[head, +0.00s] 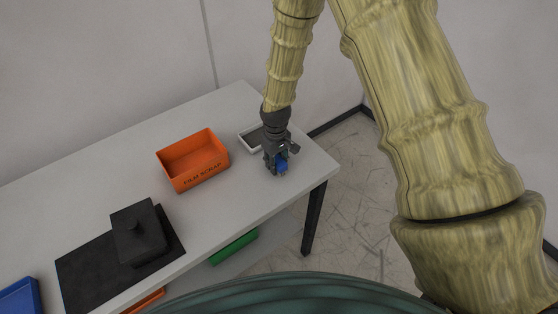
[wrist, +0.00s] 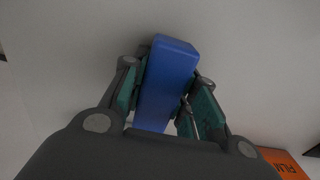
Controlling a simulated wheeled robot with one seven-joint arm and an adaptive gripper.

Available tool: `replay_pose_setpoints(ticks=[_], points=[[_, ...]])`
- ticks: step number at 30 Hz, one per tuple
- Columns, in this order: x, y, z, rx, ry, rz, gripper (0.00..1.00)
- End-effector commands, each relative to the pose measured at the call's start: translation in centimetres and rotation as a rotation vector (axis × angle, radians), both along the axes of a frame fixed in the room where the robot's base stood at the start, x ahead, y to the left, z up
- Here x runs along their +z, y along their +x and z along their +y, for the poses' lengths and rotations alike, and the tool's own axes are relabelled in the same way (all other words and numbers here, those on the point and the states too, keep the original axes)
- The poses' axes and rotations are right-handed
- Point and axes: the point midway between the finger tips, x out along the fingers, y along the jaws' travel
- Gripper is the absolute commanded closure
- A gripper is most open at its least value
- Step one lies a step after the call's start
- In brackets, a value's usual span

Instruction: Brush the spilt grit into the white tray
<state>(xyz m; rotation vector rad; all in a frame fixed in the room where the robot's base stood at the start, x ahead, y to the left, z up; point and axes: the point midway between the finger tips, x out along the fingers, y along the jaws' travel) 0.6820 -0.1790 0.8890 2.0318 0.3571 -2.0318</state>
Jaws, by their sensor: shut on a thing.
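My gripper (head: 276,164) is over the right end of the table, shut on a blue block-like thing (head: 281,166). In the wrist view the blue thing (wrist: 172,75) sits between the two fingers, and its long sides are flat; no bristles show, so I cannot tell if it is the brush. The white tray (head: 247,147) lies just behind and left of my gripper, which hides part of it. Its floor looks grey. I cannot make out any grit in either view.
An orange bin marked FILM SCRAP (head: 193,161) stands left of the tray. A black lidded box (head: 138,232) is on a dark mat (head: 85,275) at the front left. A blue container (head: 20,297) is in the corner. The middle of the table (head: 110,175) is clear.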

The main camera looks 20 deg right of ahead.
Motion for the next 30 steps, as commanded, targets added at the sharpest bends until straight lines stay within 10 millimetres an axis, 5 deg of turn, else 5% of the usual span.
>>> replay_pose_setpoints(ticks=[15,30], points=[[0.2,-1.1,2.9,0.001,0.001,0.000,1.00],[0.7,-1.1,3.0,0.000,0.000,-0.001,1.00]])
